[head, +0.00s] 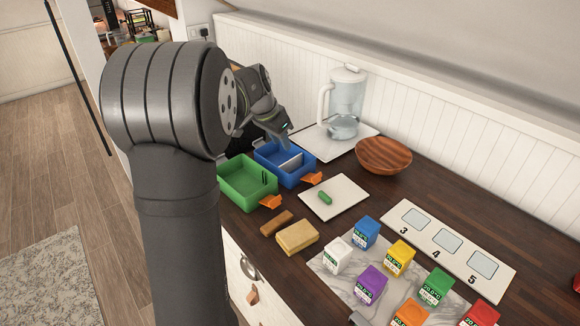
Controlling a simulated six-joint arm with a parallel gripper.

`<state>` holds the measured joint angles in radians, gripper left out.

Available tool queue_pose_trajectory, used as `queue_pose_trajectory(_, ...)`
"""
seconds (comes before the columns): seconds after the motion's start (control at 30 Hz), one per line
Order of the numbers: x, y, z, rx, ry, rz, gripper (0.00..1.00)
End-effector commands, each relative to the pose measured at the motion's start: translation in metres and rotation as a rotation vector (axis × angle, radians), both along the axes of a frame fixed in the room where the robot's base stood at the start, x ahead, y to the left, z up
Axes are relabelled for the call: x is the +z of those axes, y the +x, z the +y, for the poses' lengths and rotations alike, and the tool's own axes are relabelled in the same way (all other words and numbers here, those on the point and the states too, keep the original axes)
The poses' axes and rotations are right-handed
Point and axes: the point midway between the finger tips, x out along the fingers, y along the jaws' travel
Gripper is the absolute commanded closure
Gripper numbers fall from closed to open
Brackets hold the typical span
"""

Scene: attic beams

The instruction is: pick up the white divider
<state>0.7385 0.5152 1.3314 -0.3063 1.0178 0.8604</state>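The white divider (292,161) stands inside the blue bin (270,168), crossing it from side to side. My gripper (284,143) points down at the back of the blue bin, close to the divider. The view is too small and too oblique to tell whether its fingers are apart, or whether they touch the divider. A green bin (234,187) stands beside the blue bin, to its left, and its inside looks empty apart from dark slots on one wall.
A glass pitcher (345,103) stands on a white board behind, near a wooden bowl (384,154). A white board (347,197) with a green piece (325,198) lies right of the bins. A sponge (297,236), a brown bar (277,223) and several coloured cubes stand in front.

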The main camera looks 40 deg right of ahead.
Motion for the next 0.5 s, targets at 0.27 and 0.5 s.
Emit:
queue_pose_trajectory(0.27, -0.052, 0.002, -0.021, 0.000, 0.003, 0.003, 0.70)
queue_pose_trajectory(0.5, -0.067, 0.003, -0.027, 0.002, 0.001, 0.001, 0.70)
